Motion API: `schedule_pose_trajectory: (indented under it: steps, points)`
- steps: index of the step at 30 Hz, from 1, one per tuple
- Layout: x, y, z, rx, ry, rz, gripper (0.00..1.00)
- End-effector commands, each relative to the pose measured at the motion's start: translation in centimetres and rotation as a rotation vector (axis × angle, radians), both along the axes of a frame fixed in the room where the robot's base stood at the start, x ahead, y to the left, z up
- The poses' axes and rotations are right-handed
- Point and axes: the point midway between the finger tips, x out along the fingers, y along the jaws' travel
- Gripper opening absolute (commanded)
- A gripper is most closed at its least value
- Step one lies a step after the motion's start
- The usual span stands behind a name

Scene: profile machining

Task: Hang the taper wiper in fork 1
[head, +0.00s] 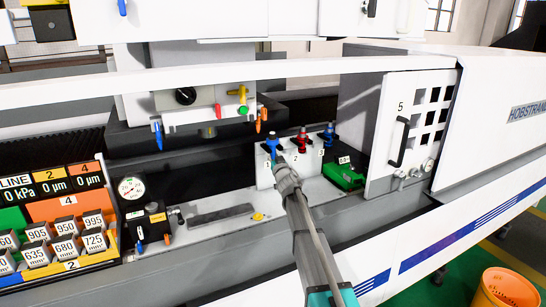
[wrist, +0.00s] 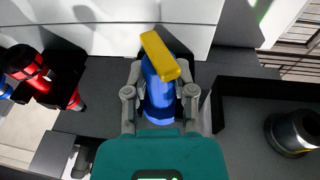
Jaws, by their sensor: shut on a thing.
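The taper wiper appears to be the blue piece with a yellow bar on top (wrist: 158,88) in the wrist view. My gripper (wrist: 160,100) is shut on its blue body, one finger on each side. A dark fork (wrist: 178,48) shows directly behind the blue body. In the head view the blue piece (head: 271,142) is at the white panel's left place, marked 1, and my gripper (head: 284,168) is just below it. I cannot tell whether the piece rests in the fork or is only held there.
A red tool (head: 302,137) stands in the middle place and another blue tool (head: 329,132) in the right one. The red tool is also in the wrist view (wrist: 42,76), in a dark holder. A green item (head: 343,176) lies right of the panel. A cabinet door (head: 405,130) stands beyond.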

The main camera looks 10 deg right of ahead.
Motion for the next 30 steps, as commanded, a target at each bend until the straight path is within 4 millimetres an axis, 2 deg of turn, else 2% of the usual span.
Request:
schedule_pose_trajectory:
  steps: [23, 24, 30]
  points:
    - [0.0, 0.0, -1.1, 0.000, 0.000, 0.000, 0.00]
    - [0.0, 0.0, -1.1, 0.000, 0.000, 0.000, 0.38]
    - [0.0, 0.0, -1.1, 0.000, 0.000, 0.000, 0.74]
